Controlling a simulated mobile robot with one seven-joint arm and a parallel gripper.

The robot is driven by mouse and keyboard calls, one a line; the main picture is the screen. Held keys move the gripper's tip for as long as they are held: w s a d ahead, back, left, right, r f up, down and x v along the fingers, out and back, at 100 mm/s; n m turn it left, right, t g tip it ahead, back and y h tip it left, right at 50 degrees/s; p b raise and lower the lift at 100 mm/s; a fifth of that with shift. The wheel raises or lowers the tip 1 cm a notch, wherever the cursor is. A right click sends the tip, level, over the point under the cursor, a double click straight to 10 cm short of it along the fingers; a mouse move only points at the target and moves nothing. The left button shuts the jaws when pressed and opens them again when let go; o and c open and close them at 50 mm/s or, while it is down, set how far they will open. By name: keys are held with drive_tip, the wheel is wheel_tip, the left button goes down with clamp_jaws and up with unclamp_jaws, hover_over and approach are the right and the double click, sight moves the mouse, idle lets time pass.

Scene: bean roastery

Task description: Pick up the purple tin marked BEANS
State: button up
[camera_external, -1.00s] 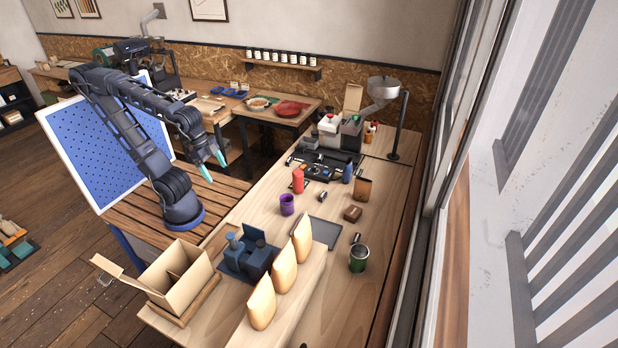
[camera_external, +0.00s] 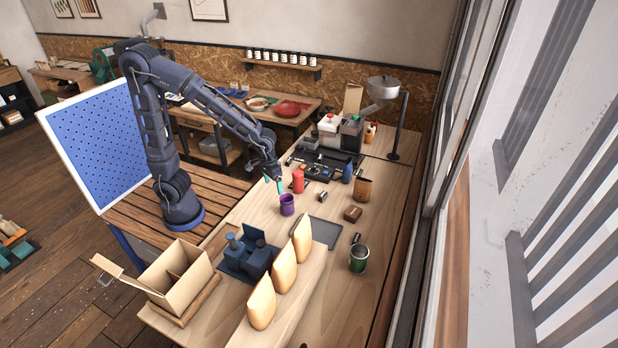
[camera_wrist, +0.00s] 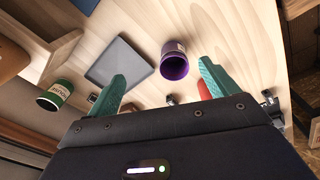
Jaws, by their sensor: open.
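The purple tin (camera_external: 287,205) stands upright on the wooden table, near its left edge, in the external view. In the wrist view the purple tin (camera_wrist: 174,60) appears beyond the fingertips, between the two teal fingers, with its dark opening facing me and part of a pale label on its side. My gripper (camera_external: 273,184) is above and just behind the tin in the external view, apart from it. In the wrist view my gripper (camera_wrist: 162,73) is open and empty, with its fingers spread wide.
A red cylinder (camera_external: 298,181) stands close behind the tin; it shows partly hidden by the right finger in the wrist view. A grey tray (camera_external: 324,233) lies to the right front. A green tin (camera_external: 358,258) stands farther right. Kraft bags (camera_external: 284,269) stand in front.

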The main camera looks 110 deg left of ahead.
sight(288, 204)
drive_tip(key=a+f+n, duration=0.1)
drive_tip(key=a+f, duration=0.1)
drive_tip(key=f, duration=0.2)
drive_tip(key=w+a+f+n, duration=0.1)
drive_tip(key=a+f, duration=0.1)
drive_tip(key=f, duration=0.2)
drive_tip(key=w+a+f+n+g, duration=0.1)
drive_tip(key=f, duration=0.3)
drive_tip(key=shift+w+a+f, duration=0.15)
drive_tip(key=shift+a+f, duration=0.1)
drive_tip(key=shift+a, duration=0.15)
drive_tip(key=f, duration=0.2)
drive_tip(key=a+f, duration=0.1)
drive_tip(key=f, duration=0.1)
drive_tip(key=shift+f, duration=0.55)
drive_tip(key=c, duration=1.1)
